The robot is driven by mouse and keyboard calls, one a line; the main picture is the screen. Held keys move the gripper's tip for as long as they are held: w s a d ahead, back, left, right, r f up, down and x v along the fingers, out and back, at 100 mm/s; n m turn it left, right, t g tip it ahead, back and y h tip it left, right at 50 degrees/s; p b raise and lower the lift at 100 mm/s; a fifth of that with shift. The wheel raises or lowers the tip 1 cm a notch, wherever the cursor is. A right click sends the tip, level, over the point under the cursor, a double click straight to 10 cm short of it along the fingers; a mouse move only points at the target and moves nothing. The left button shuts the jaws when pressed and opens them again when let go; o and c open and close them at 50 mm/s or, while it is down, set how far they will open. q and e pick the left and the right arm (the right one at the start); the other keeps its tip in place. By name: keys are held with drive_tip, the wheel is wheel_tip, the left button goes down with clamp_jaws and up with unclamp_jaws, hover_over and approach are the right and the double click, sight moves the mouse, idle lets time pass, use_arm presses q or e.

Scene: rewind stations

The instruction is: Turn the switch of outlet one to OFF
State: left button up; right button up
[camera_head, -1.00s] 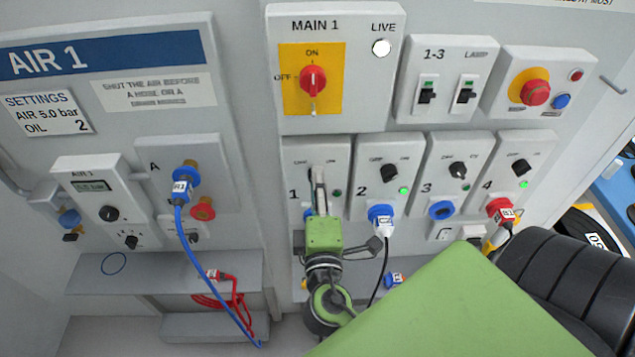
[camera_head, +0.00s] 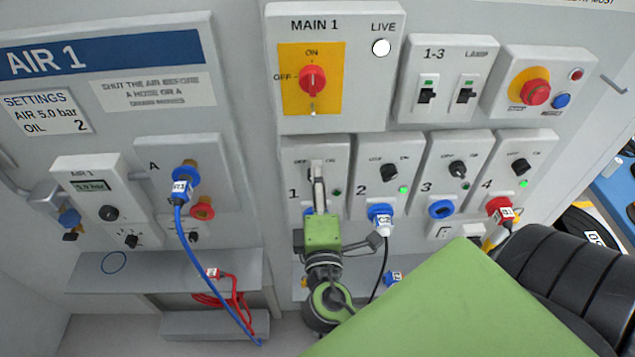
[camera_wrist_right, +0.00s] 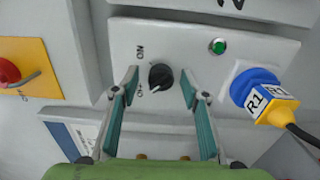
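The outlet one box (camera_head: 295,160) is at the middle of the head view, with a dark lamp (camera_head: 337,192). In the wrist view its black switch knob (camera_wrist_right: 160,75) has a white pointer aimed down-left, toward the OFF label; ON is above it. The lamp (camera_wrist_right: 217,45) is dull green there. My right gripper (camera_head: 318,182) is in front of the knob and partly hides it in the head view. In the wrist view its two fingers (camera_wrist_right: 160,88) stand apart on either side of the knob, with visible gaps. My left gripper is not in view.
A blue and yellow R1 plug (camera_wrist_right: 275,102) sits in outlet one's socket, beside the fingers. Outlet two (camera_head: 390,172) is close on the right, its lamp lit. The MAIN 1 red switch (camera_head: 313,80) is above. The AIR 1 panel and its blue hose (camera_head: 205,265) are left.

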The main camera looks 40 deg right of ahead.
drive_tip(key=v, duration=1.2)
drive_tip(key=shift+s, duration=0.1)
